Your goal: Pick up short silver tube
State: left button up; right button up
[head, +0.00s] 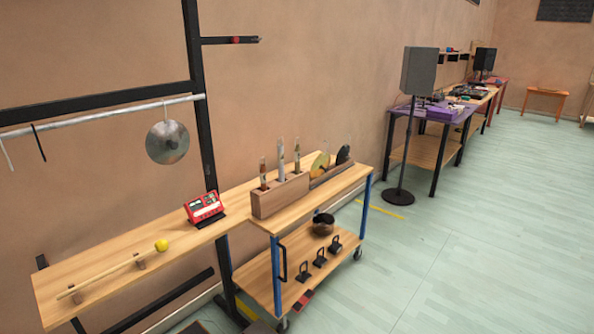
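Several upright sticks or tubes stand in a wooden block holder (281,199) on top of the cart. The left one (263,173) is brownish, the middle one (281,160) looks light grey or silvery, and the right one (297,157) is brownish with a pale middle. They are too small to tell for sure which is the short silver tube. Their lower ends are hidden in the holder. Neither of my grippers is in view.
A cymbal (167,142) hangs from a horizontal bar (95,117). A red device (204,209), a yellow ball (161,245) and a wooden stick (95,277) are on the bench (110,252). The cart's lower shelf holds a dark bowl (323,224). A speaker stand (405,155) stands beyond. Floor at right is clear.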

aim_at(280, 147)
jog(key=i+l, duration=0.35)
jog(key=i, duration=0.15)
jog(key=i+l, duration=0.35)
jog(key=i, duration=0.15)
jog(key=i+l+z, duration=0.1)
jog(key=i+l, duration=0.25)
jog(key=i, duration=0.15)
jog(key=i+l, duration=0.3)
jog(key=i, duration=0.25)
